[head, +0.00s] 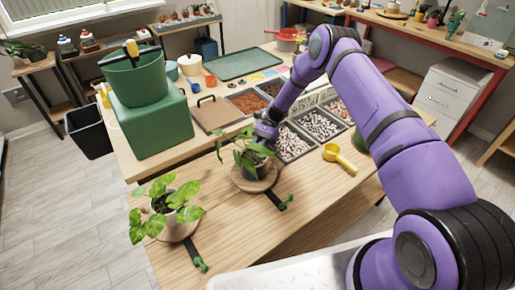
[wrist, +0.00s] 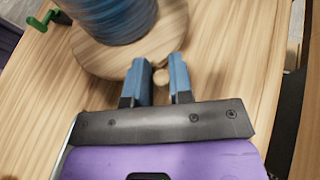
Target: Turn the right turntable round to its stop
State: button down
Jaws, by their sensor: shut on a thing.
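The right turntable (head: 243,184) is a round wooden disc near the middle of the table, with a leafy potted plant (head: 245,153) on it. In the wrist view the disc (wrist: 95,57) bears a blue ribbed pot (wrist: 115,15). My gripper (wrist: 159,62) is shut on a small round wooden knob (wrist: 160,77) at the disc's near edge. In the head view my gripper is behind the plant, and the knob is hidden. A dark bar with a green end piece (head: 285,203) lies beside the disc; a green piece (wrist: 40,20) shows at the wrist view's upper left, apart from the knob.
The left turntable (head: 182,236) holds another plant (head: 165,207), with its own green-ended bar (head: 200,265). Trays of pebbles (head: 291,145) and a yellow scoop (head: 338,158) lie to the right. A green box (head: 152,128) stands at left. The front tabletop is bare.

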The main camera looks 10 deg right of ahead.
jog(key=shift+s+a, duration=0.15)
jog(key=shift+a, duration=0.05)
jog(key=c, duration=1.1)
grip_release()
jog(key=shift+f, duration=0.1)
jog(key=shift+s, duration=0.1)
